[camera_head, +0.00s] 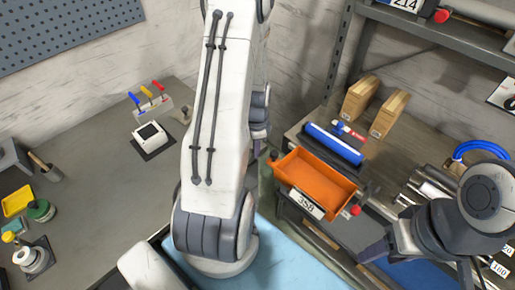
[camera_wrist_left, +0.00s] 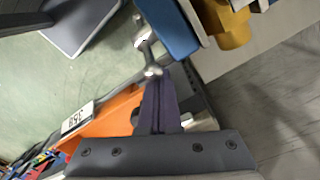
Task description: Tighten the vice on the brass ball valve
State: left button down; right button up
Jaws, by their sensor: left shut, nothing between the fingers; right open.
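In the left wrist view, a blue body (camera_wrist_left: 172,28), which looks like part of the vice, is at the top. A yellow-brass piece (camera_wrist_left: 233,27), likely the ball valve, is just right of it. A silver bar with rounded ends (camera_wrist_left: 146,45), likely the vice handle, is left of the blue body. My left gripper (camera_wrist_left: 157,82) is shut and empty, its tips close to the bar's lower end; I cannot tell whether they touch. In the head view I cannot make out the vice or valve. My right gripper (camera_head: 372,252) is open at the lower right.
An orange bin (camera_head: 316,178) labelled 358 is on the right bench, with a blue roll (camera_head: 334,144) behind it.

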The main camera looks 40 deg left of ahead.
pick_arm(q)
jog(key=shift+s, duration=0.2)
jog(key=shift+s+r, duration=0.2)
jog(key=shift+s, duration=0.15)
jog(key=shift+s, duration=0.1)
dwell(0.4)
jog(key=shift+s+r+p, duration=0.1)
jog(key=shift+s+p, duration=0.2)
jog(key=shift+s, duration=0.05)
jog(key=shift+s, duration=0.1)
jog(key=shift+s+a, duration=0.1)
jog(key=shift+s, duration=0.35)
jog(key=shift+s, duration=0.15)
dwell(0.4)
jog(key=shift+s, duration=0.3)
